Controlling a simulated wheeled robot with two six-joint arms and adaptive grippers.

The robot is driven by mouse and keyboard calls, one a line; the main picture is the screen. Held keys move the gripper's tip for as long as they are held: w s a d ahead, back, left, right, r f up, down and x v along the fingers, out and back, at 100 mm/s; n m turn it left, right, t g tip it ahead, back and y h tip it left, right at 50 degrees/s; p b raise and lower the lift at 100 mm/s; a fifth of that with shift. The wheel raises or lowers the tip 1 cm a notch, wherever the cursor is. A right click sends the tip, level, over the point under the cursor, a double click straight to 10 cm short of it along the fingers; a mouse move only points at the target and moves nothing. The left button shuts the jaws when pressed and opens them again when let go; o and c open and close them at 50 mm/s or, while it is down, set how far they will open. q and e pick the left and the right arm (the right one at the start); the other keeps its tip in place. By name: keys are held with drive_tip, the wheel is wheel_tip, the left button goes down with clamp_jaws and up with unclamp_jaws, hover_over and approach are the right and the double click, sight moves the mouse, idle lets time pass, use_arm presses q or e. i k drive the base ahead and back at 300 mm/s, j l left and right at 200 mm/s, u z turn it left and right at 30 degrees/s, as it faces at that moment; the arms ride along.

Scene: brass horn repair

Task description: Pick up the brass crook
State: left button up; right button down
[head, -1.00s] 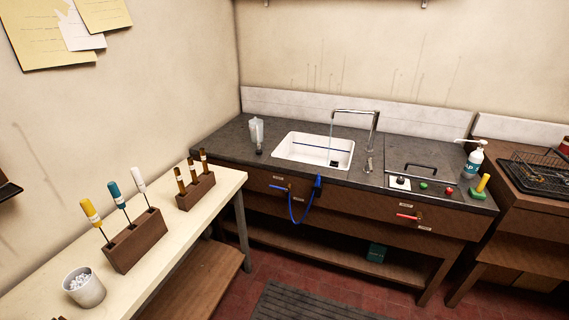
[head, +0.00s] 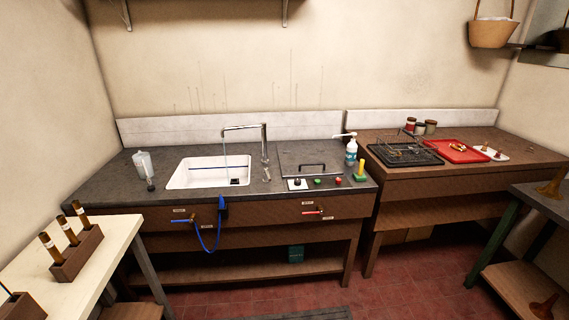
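I cannot single out the brass crook for sure in the head view. Small brass-coloured pieces (head: 459,147) lie on a red tray (head: 472,157) on the wooden bench at the right; they are too small to tell their shape. A brass horn-like flared piece (head: 552,187) stands on the dark bench at the right edge, and another flared piece (head: 543,307) is on the shelf below it. Neither of my grippers is in view.
A dark counter holds a white sink (head: 182,178), a tap (head: 264,142) and a soap bottle (head: 351,153). A wire rack on a black tray (head: 420,161) is left of the red tray. A pale bench (head: 98,262) with a tool block stands left. Red floor is open between benches.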

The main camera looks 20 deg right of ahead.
sight(453, 147)
drive_tip(key=z, duration=1.85)
drive_tip(key=i+l+u, duration=0.1)
drive_tip(key=u, duration=0.45)
drive_tip(key=i+l+u, duration=0.1)
drive_tip(key=i+l, duration=0.15)
drive_tip(key=i+l+u, duration=0.25)
drive_tip(key=i+l, duration=0.25)
drive_tip(key=l, duration=0.15)
drive_tip(key=i+l+u, duration=0.25)
drive_tip(key=i+l, duration=0.2)
drive_tip(key=l, duration=0.25)
drive_tip(key=i+l+u, duration=0.1)
drive_tip(key=l, duration=0.3)
drive_tip(key=i+l+u, duration=0.15)
drive_tip(key=i+l, duration=0.15)
drive_tip(key=l, duration=0.1)
